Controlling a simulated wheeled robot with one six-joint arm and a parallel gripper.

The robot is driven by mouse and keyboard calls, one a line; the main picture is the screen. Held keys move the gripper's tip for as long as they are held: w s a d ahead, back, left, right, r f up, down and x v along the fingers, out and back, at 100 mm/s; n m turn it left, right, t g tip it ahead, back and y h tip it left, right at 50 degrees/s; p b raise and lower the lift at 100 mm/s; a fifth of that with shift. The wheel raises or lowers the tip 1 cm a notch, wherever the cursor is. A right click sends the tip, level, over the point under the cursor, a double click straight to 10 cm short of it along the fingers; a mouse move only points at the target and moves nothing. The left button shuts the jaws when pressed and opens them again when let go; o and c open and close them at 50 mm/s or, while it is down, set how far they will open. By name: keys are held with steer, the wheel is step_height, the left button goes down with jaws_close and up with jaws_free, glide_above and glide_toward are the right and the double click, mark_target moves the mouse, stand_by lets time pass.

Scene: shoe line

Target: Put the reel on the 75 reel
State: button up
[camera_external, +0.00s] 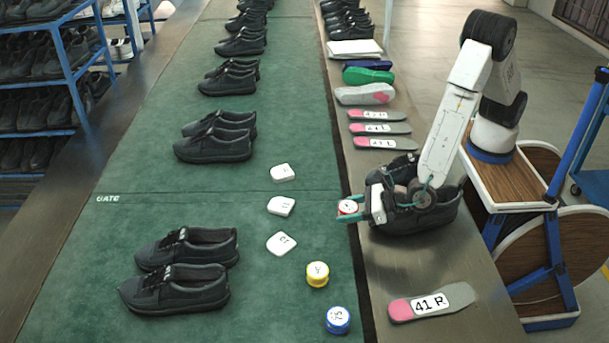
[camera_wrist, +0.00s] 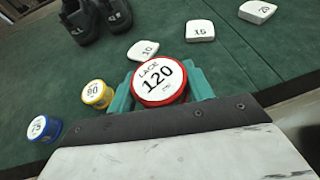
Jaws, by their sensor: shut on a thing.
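A red reel (camera_wrist: 160,82) has a white top marked "LACE 120". My gripper (camera_external: 352,208) is shut on it, with a green-teal finger on each side. The red reel also shows in the external view (camera_external: 347,206), held near the right edge of the green mat. The 75 reel (camera_wrist: 45,128) is blue with a white top. It stands on the mat at the lower middle of the external view (camera_external: 338,319), apart from my gripper and nearer the camera. Its top looks bare.
A yellow reel (camera_external: 317,274) stands between the blue reel and my gripper. Several white numbered tags (camera_external: 281,243) lie on the mat. A pair of black shoes (camera_external: 184,270) stands left, another pair (camera_external: 420,212) under my arm. A 41 R insole (camera_external: 432,302) lies right.

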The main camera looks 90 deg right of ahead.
steer(key=s+a+n+y, duration=0.2)
steer(key=s+a, duration=0.2)
steer(key=a, duration=0.5)
steer(key=s+a+n+y, duration=0.25)
steer(key=s+a, duration=0.25)
steer(key=a, duration=0.5)
glide_above(338, 315)
steer(key=shift+f+y, duration=0.25)
steer(key=shift+f, duration=2.1)
steer(key=o, duration=1)
steer(key=shift+f, duration=0.15)
steer(key=shift+c, duration=0.2)
steer(key=shift+r, duration=0.2)
steer(key=v, duration=1.2)
